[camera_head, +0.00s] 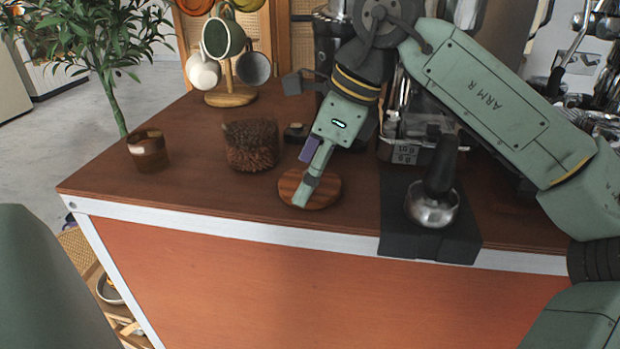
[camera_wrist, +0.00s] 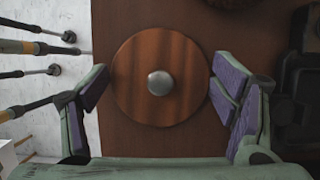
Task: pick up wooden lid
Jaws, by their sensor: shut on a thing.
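The wooden lid (camera_wrist: 137,105) is a round, striped brown disc with a grey metal knob (camera_wrist: 160,83) at its centre in the wrist view. In the head view the lid (camera_head: 326,190) is low at the cart top, close to the front edge; I cannot tell whether it touches the surface.
A brown textured jar (camera_head: 250,146) and a brown cup (camera_head: 148,152) stand left of the lid. Mugs hang on a wooden rack (camera_head: 230,97) behind. A black mat (camera_head: 440,246) with a black-handled metal tool (camera_head: 432,209) lies close on the right. The front-left cart top is clear.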

